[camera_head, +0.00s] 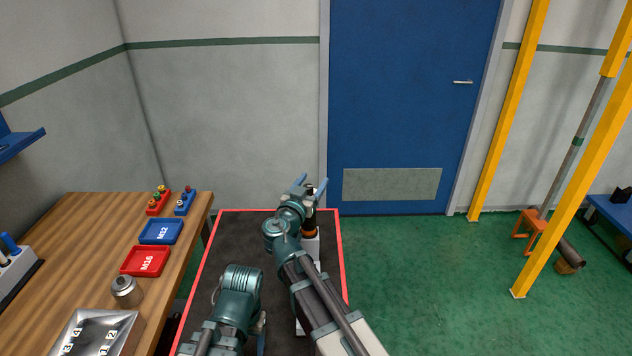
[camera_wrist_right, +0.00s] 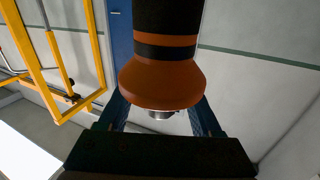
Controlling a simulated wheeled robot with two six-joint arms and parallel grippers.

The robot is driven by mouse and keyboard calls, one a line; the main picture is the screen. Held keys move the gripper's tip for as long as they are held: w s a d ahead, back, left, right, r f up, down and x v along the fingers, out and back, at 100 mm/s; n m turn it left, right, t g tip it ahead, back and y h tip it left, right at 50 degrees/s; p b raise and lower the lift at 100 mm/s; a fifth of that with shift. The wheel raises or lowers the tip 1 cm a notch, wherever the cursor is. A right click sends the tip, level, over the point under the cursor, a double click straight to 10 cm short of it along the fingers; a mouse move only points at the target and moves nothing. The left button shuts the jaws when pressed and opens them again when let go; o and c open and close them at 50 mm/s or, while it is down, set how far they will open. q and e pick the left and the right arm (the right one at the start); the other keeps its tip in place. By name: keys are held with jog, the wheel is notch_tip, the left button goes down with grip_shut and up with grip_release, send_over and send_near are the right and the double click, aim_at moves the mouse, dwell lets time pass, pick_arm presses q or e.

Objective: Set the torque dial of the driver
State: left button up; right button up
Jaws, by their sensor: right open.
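The driver (camera_head: 309,232), black with an orange part, stands upright on a white support at the right side of a dark, red-edged surface. The right wrist view shows its orange flared part (camera_wrist_right: 162,82) close up, with black and orange bands above and a small metal piece below. I cannot make out any dial markings. My right gripper (camera_head: 310,186) is open at the driver, with a blue finger on either side of it in the wrist view; contact cannot be judged. My left gripper (camera_head: 262,335) is low in the head view, mostly hidden by its own arm.
A wooden table (camera_head: 85,225) on the left bears a blue M12 tray (camera_head: 160,232), a red M16 tray (camera_head: 146,262), a metal container (camera_head: 126,290) and a numbered metal tray (camera_head: 128,335). The dark surface's red rim (camera_head: 340,250) borders open green floor. Yellow posts (camera_head: 505,120) stand right.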

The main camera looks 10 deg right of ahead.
jog(key=shift+c, duration=0.3)
grip_shut()
jog(key=shift+t+y, duration=0.3)
jog(key=shift+y, duration=0.1)
